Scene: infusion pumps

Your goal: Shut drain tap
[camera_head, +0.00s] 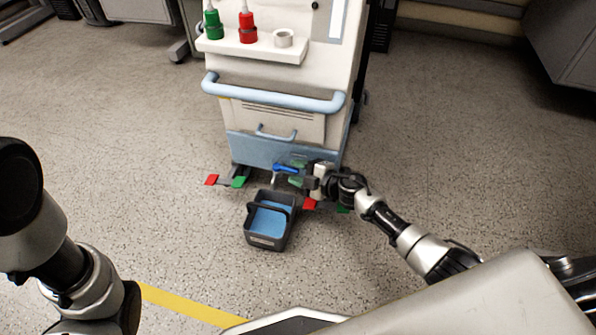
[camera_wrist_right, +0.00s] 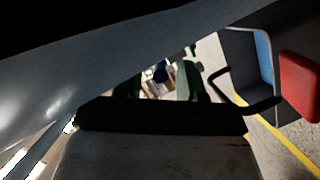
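The drain tap (camera_head: 284,168), with a blue lever, sits low on the front of the white and blue cart, above the bucket. The lever lies roughly sideways in the head view. My right gripper (camera_head: 296,173) comes in from the right at the tap's right side. Its two green-padded fingers are apart, with their tips close to the lever; I cannot tell if they touch it. In the right wrist view the fingers (camera_wrist_right: 160,84) also stand apart, and a small blue part shows between them. My left gripper is out of view; only my left arm shows.
A dark bucket (camera_head: 267,239) with blue inside stands on the floor below the tap. Red (camera_head: 211,180) and green (camera_head: 239,182) pedals stick out at the cart's base. A blue handrail (camera_head: 270,97) crosses the cart (camera_head: 310,128) higher up. The floor at left is clear.

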